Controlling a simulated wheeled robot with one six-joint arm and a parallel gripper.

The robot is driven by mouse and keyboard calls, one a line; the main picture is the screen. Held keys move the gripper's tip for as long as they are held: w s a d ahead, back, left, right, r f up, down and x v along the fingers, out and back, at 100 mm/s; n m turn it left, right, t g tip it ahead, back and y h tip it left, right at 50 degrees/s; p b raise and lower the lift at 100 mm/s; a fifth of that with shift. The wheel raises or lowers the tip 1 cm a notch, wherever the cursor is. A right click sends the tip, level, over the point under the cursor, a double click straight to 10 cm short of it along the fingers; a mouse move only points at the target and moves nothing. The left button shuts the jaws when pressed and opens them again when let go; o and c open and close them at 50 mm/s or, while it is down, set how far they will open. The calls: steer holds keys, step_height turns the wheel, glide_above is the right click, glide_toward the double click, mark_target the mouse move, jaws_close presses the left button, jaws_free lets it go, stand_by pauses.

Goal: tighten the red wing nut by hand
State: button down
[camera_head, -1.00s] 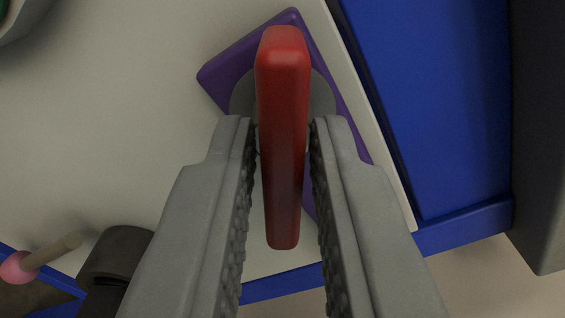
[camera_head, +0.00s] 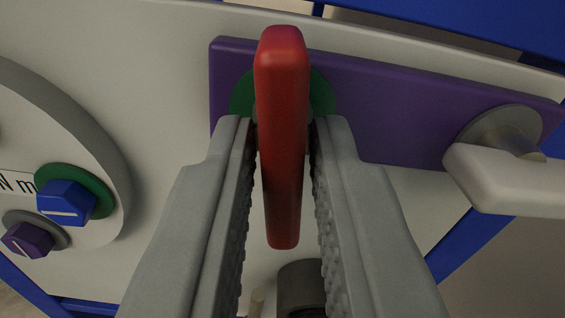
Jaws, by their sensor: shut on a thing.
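The red wing nut (camera_head: 282,150) is a long red bar in the middle of the camera view, seen nearly end-on along my jaws. Behind it is a round disc (camera_head: 322,95), now green, on a purple plate (camera_head: 400,110). My gripper (camera_head: 283,130) has one grey ribbed finger on each side of the red wing nut and is shut on it. The fingers hide parts of the plate and panel.
A white lever handle (camera_head: 505,180) on a grey hub (camera_head: 500,130) sits at the plate's right end. A round dial plate at left carries a blue knob (camera_head: 67,202) and a purple knob (camera_head: 30,240). A dark cylinder (camera_head: 301,288) lies below. Blue frame bars edge the cream panel (camera_head: 170,80).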

steer(key=shift+f+m, duration=0.15)
steer(key=shift+m, duration=0.55)
steer(key=c, duration=1.5)
jaws_free()
steer(key=shift+s, duration=0.1)
steer(key=s, duration=1.7)
steer(key=shift+s+d, duration=0.1)
steer(key=shift+d, duration=0.2)
